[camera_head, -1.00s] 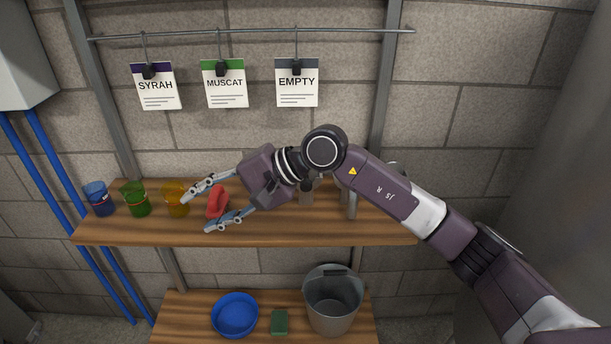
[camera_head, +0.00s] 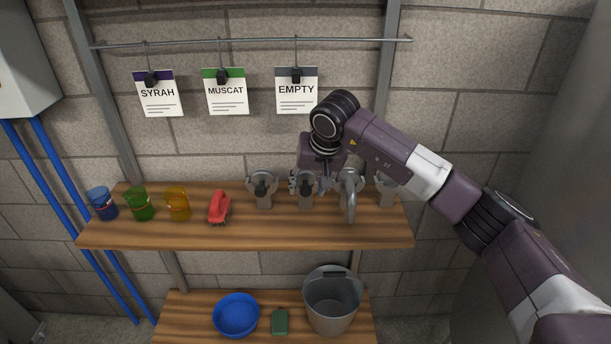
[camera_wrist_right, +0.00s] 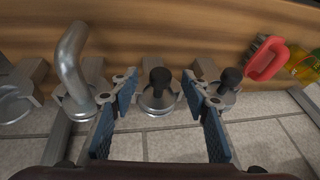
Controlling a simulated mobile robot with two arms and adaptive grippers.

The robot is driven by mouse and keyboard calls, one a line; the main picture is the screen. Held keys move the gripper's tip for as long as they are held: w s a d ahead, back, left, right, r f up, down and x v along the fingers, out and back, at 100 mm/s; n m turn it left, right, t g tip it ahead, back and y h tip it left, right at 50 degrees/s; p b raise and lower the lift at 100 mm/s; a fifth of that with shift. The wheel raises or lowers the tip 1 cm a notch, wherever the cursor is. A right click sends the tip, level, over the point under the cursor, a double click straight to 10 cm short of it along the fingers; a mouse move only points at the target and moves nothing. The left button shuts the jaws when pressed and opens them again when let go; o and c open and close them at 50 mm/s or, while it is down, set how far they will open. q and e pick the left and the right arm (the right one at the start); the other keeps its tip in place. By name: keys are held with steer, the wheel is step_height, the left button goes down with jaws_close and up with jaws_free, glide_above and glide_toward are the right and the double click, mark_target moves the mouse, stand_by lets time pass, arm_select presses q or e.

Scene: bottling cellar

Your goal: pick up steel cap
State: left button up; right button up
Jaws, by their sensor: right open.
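A round steel cap with a black knob (camera_wrist_right: 158,92) sits in a grey holder on the upper shelf. In the head view this cap (camera_head: 305,188) is partly covered by my gripper. A similar knobbed steel piece (camera_head: 262,188) stands beside it; it also shows in the wrist view (camera_wrist_right: 228,84). I cannot tell from looks alone which one the task means. My right gripper (camera_wrist_right: 158,84) is open and points down, its blue-padded fingers either side of the first cap, apart from it. In the head view my right gripper (camera_head: 304,182) is small. My left gripper is out of view.
A curved steel pipe (camera_head: 349,195) stands close to the right of the cap, then another steel fitting (camera_head: 387,193). A red brush (camera_head: 219,207) and yellow, green and blue cups are left on the upper shelf (camera_head: 240,233). Below are a blue bowl (camera_head: 236,316) and bucket (camera_head: 333,303).

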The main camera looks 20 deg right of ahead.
steer(key=shift+x, duration=0.8)
steer(key=shift+r, duration=0.1)
jaws_close()
steer(key=shift+r, duration=0.1)
